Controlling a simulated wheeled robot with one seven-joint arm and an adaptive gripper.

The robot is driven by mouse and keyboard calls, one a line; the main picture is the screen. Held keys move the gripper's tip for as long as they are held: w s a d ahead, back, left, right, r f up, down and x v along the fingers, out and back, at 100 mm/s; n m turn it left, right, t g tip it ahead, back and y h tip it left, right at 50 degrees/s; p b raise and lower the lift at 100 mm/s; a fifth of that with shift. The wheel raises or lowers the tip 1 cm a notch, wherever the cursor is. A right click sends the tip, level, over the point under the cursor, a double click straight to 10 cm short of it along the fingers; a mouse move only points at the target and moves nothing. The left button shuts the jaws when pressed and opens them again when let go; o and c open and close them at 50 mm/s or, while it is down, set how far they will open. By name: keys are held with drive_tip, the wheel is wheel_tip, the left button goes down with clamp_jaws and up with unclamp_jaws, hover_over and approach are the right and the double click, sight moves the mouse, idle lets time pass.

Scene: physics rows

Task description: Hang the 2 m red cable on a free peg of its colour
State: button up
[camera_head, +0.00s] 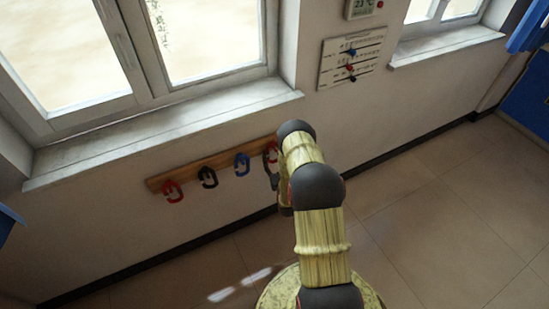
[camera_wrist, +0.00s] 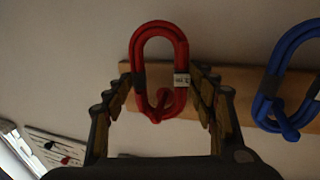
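A red cable (camera_wrist: 137,62), coiled in a loop with a small pale tag and a dark band, is at the wooden rail in the wrist view, which looks upside down. Its tag print is too small to read surely. My gripper (camera_wrist: 160,100) is open, its fingers on either side of the loop, with gaps visible. A red peg tip seems to show inside the coil. In the head view the coil is mostly hidden behind my gripper (camera_head: 271,172) at the rail's right end. Another red cable (camera_head: 172,191) hangs at the rail's left end.
The wooden rail (camera_head: 225,158) also bears a black cable (camera_head: 208,177) and a blue cable (camera_head: 242,164), the blue beside the red coil in the wrist view (camera_wrist: 268,90). A window sill (camera_head: 165,132) juts out above. A board with small coloured items (camera_head: 351,62) is at right.

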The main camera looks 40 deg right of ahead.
drive_tip(key=o, duration=0.5)
drive_tip(key=shift+s, duration=0.1)
drive_tip(key=v, duration=1.2)
drive_tip(key=shift+f, duration=0.15)
